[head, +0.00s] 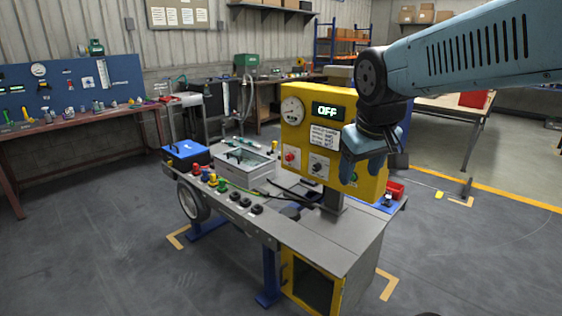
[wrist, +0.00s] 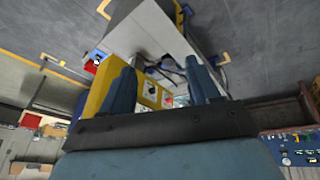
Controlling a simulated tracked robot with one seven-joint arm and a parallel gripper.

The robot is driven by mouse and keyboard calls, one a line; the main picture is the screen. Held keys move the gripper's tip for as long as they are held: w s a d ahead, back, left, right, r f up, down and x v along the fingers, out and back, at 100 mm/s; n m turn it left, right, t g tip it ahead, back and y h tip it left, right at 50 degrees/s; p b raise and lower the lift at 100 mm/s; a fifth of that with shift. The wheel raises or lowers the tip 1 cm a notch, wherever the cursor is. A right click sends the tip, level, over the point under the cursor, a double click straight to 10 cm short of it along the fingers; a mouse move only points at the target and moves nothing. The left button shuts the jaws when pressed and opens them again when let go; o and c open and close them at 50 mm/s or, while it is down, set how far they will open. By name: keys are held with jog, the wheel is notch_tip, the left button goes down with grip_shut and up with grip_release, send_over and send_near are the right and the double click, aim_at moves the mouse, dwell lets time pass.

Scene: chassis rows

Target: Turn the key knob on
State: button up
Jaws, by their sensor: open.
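The yellow control panel (head: 332,107) stands on the grey bench, and its small display (head: 328,111) reads OFF. A dark knob on a light plate, which looks like the key knob (head: 318,166), sits low on the panel's front, right of a red knob (head: 290,157). My gripper (head: 362,172) is open and empty, in front of the panel's right side, and partly covers a green button (head: 353,178). In the wrist view my gripper's two fingers (wrist: 158,70) are apart, with the panel (wrist: 98,101) showing upside down past the left finger. I cannot tell whether anything touches.
The grey bench (head: 335,233) carries a blue box (head: 186,152), a pale tray (head: 245,160) and several coloured fittings left of the panel. The floor around the bench is mostly clear.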

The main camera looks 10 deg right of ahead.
jog(key=w+d+f+n+g+h, duration=0.1)
jog(key=w+d+f+n+h, duration=0.1)
jog(key=w, duration=0.6)
jog(key=w+d+f+n+g+h, duration=0.1)
jog(key=w+f+n+h, duration=0.1)
jog(key=w, duration=0.6)
jog(key=n+t+h, duration=0.8)
jog(key=n+h, duration=0.2)
jog(key=n, duration=0.7)
send_near(288, 158)
jog(key=x, duration=0.8)
jog(key=shift+w+d+f, duration=0.15)
jog(key=shift+w+d, duration=0.1)
